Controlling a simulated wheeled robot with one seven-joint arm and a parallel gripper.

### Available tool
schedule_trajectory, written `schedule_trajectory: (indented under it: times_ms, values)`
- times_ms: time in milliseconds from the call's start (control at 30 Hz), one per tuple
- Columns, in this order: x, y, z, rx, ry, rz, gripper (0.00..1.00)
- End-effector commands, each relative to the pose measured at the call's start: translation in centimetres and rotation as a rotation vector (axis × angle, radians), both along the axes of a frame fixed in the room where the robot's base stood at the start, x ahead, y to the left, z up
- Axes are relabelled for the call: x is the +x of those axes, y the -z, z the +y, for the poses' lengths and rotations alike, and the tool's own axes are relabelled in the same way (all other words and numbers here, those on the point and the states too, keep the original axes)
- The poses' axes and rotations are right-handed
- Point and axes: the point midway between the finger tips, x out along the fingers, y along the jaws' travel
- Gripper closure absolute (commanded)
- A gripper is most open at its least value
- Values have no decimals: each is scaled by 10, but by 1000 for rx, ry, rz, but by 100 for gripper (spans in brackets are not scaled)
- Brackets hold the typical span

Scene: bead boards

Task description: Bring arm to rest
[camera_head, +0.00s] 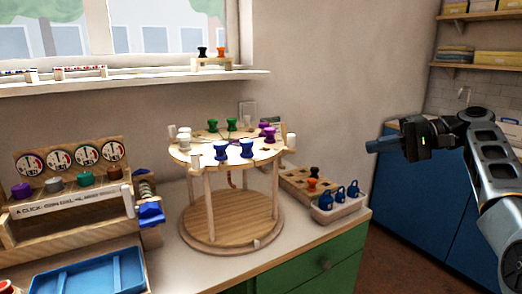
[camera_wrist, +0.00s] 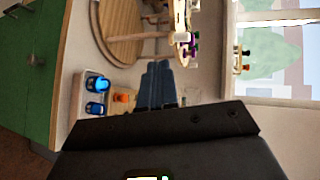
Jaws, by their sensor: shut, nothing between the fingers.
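My gripper (camera_head: 373,146) is at the right in the head view, held in the air beyond the right end of the counter. Its fingers point left, towards the round wooden stand. In the wrist view my gripper (camera_wrist: 158,72) shows as two blue-grey fingers lying together, with nothing between them. My arm (camera_head: 490,150) reaches in from the right edge and bends at the top. The gripper touches nothing that I can see.
The two-level wooden stand (camera_head: 232,222) with coloured pegs is on the counter. A white tray (camera_head: 340,208) with blue pieces sits at the counter's right end. Blue cabinets (camera_head: 400,190) are behind my arm. A blue tray (camera_head: 90,280) lies front left. The air around the gripper looks clear.

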Motion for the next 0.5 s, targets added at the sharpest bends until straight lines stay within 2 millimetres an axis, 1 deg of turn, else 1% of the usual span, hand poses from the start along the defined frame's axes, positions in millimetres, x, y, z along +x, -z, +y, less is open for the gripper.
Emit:
schedule_trajectory:
  times_ms: [33,300,367,500]
  values:
    - [0,0,0,0,0,0,100]
    - [1,35,3,-21,50,11,100]
    - [1,46,4,-27,65,14,100]
    - [0,75,6,-47,106,21,100]
